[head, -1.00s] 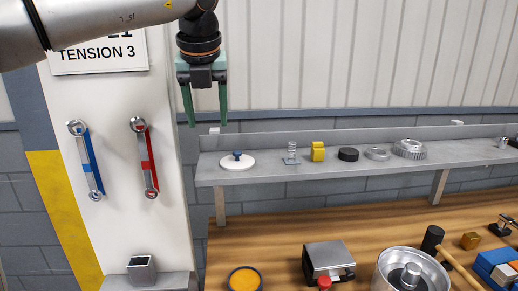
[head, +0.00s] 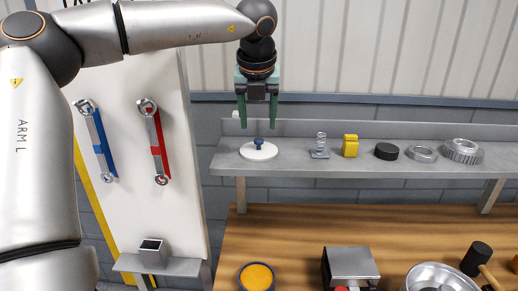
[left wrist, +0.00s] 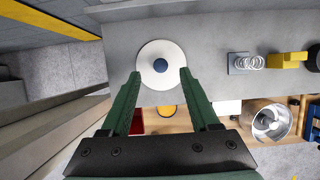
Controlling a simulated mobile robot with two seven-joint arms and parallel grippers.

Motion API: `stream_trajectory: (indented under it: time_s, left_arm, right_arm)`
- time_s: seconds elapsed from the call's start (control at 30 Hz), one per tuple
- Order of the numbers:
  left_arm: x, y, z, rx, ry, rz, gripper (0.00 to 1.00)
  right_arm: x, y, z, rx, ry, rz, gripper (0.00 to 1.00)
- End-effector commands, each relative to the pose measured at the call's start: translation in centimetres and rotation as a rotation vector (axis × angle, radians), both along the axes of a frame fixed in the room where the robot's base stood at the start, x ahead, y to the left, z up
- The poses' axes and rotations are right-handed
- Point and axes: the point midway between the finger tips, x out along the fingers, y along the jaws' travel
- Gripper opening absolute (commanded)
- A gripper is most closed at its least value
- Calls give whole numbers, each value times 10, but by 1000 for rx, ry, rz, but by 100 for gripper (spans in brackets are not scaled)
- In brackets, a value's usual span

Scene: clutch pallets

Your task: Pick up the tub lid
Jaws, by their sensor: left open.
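The tub lid (head: 258,151) is a white disc with a blue knob (head: 258,142) on top. It lies flat near the left end of the grey shelf. In the left wrist view the lid (left wrist: 150,52) sits just beyond my fingertips, with its blue knob (left wrist: 160,65) between the lines of the two fingers. My left gripper (head: 258,124) points straight down above the lid, its green fingers apart and empty. It also shows in the left wrist view (left wrist: 160,74). A gap to the knob seems to be left, but its exact size is hard to tell. My right gripper does not show.
The grey shelf (head: 290,177) also holds a spring (head: 320,144), a yellow block (head: 350,147), a black disc (head: 387,151), a ring (head: 422,153) and a gear (head: 462,150), all right of the lid. Wrenches hang on the white panel (head: 130,205) at left. A wooden bench (head: 300,225) lies below.

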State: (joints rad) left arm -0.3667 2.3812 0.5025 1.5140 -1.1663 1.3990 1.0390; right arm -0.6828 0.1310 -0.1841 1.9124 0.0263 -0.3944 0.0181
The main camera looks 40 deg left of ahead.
Motion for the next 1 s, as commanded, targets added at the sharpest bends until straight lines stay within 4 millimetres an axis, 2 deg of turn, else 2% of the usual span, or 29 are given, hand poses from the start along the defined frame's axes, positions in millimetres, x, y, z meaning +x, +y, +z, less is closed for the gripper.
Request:
stream_trajectory:
  time_s: [0.3,0.6,1.0]
  left_arm:
    - [10,8,-41,-3,3,1,62]
    - [12,10,-47,-1,-1,1,62]
    - [12,10,-46,0,0,1,17]
  right_arm:
    - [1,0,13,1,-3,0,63]
    - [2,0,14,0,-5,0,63]
    - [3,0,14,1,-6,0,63]
